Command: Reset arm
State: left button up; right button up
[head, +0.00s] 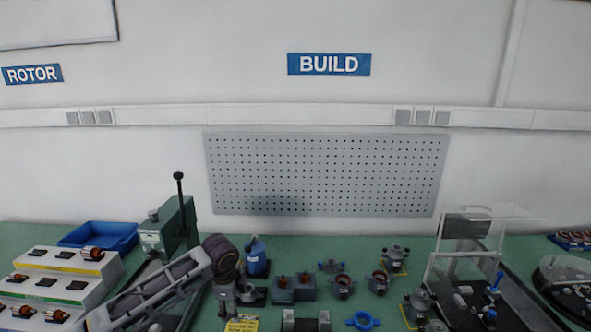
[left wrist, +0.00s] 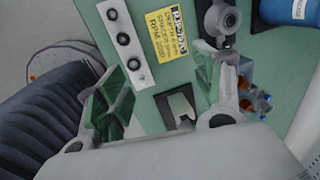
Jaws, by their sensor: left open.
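My left arm comes in from the left in the head view and bends down at its dark wrist. My left gripper (head: 228,302) hangs low over the green bench. In the left wrist view the left gripper (left wrist: 160,85) shows two fingers spread wide apart, with nothing held between them. Below it are a yellow label (left wrist: 160,30), a white strip with black rings (left wrist: 124,40) and a small dark plate with a grey piece (left wrist: 180,108). My right arm and gripper are not in view.
A stepped white rack (head: 60,265) and a blue tray (head: 100,236) stand left. A green lever press (head: 170,228) is behind my arm. A blue bottle (head: 256,258) and several small fixtures stand nearby. A clear guard (head: 470,250) stands right. A perforated panel (head: 325,172) hangs behind.

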pick_arm(q)
jog(key=s+d+f+n+h, duration=0.1)
jog(key=s+d+f+n, duration=0.15)
jog(key=s, duration=0.25)
jog(key=s+d+f+n+t+h, duration=0.1)
jog(key=s+d, duration=0.3)
jog(key=s+d+f+n+h, duration=0.1)
jog(key=s+d+f+n, duration=0.15)
jog(key=s, duration=0.25)
jog(key=s+a+f+n+y, duration=0.2)
jog(key=s+a+n+y, duration=0.1)
jog(key=s+a+n, duration=0.9)
jog(key=s+a+f+m+g, duration=0.1)
jog(key=s+f, duration=0.1)
jog(key=f, duration=1.4)
jog(key=s+f+m, duration=0.1)
jog(key=s+f, duration=0.2)
jog(key=f, duration=1.4)
jog(key=s+a+f, duration=0.2)
jog(key=s+f, duration=0.8)
jog(key=s, duration=0.1)
jog(key=s+a+f+g, duration=0.1)
jog(key=s+a+f, duration=0.1)
jog(key=s+f, duration=0.7)
jog(key=shift+s+a+f, duration=0.15)
jog(key=shift+s+f, duration=0.25)
jog(key=shift+s, duration=0.55)
